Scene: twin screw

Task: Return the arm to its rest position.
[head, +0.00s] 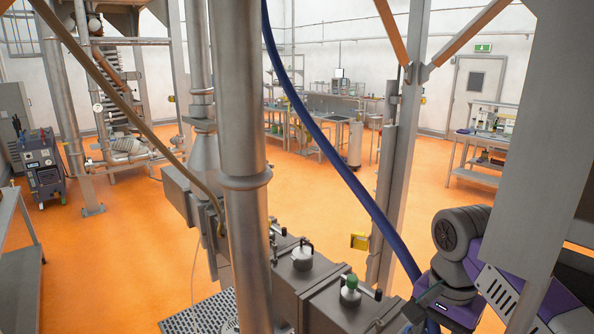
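My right arm, purple and grey, comes in at the lower right. Its bent joint stands beside a grey metal panel (545,130), which hides part of the arm. My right gripper (417,309) is at the lower end of the arm, small and dark, near the right end of the grey machine housing (335,300). I cannot make out its fingers or whether it holds anything. My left gripper and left arm are out of view.
A thick steel pipe (243,160) stands close in front. A blue hose (345,175) slopes down to the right arm. A steel post (392,170) with orange braces stands behind it. Knobs (349,285) rise from the housing. Orange floor (315,200) is open beyond.

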